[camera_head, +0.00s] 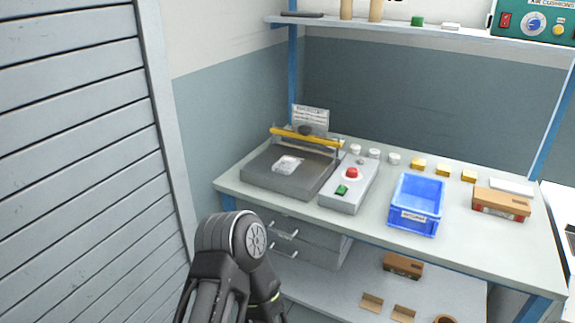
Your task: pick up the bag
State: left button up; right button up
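A small, pale, clear-looking bag (287,164) lies on the dark flat plate of a sealing machine (281,176) at the left part of the bench. A yellow bar (305,137) runs across the machine behind the bag. My dark arm shows at the bottom, left of centre, in front of the bench and well short of the bag. Its fingers are not visible, so neither gripper can be seen. Nothing touches the bag except the plate under it.
A control box (349,187) with red and green buttons stands right of the machine. A blue bin (416,203) and a cardboard box (501,204) stand further right. Drawers (290,235) hang under the bench. A slatted shutter (75,150) fills the left. The front bench strip is clear.

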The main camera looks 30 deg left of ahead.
aim_at(286, 165)
jog(key=j+z, duration=0.4)
jog(key=j, duration=1)
